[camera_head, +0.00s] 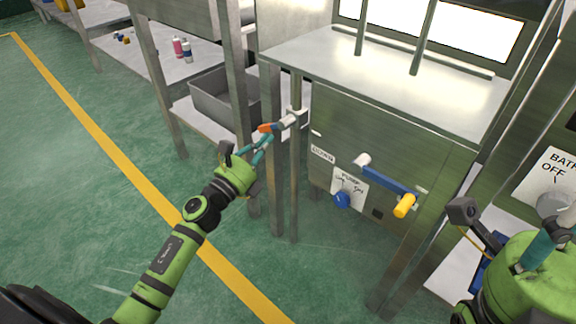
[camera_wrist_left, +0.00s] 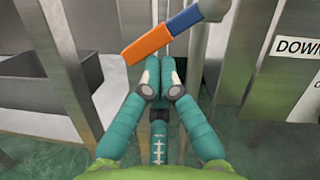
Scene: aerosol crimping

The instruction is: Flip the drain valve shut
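The drain valve appears to be the small valve on a pale pipe at the cabinet's left side. Its orange-ended lever (camera_head: 266,128) points left, roughly level; in the left wrist view the orange grip (camera_wrist_left: 147,46) joins a blue section (camera_wrist_left: 184,20). My left gripper (camera_head: 257,146) is just below the lever. In the left wrist view its teal fingers (camera_wrist_left: 160,72) are together, with nothing seen between them; whether the tips touch the lever is unclear. My right gripper (camera_head: 537,248) shows only partly at the right edge; its fingertips are not clear.
A blue lever with a yellow grip (camera_head: 404,206) and a blue pump knob (camera_head: 341,200) are on the cabinet front. Metal posts (camera_head: 272,190) stand beside my left gripper. A grey bin (camera_head: 222,95) sits on a shelf behind. A bath switch panel (camera_head: 553,180) is at right.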

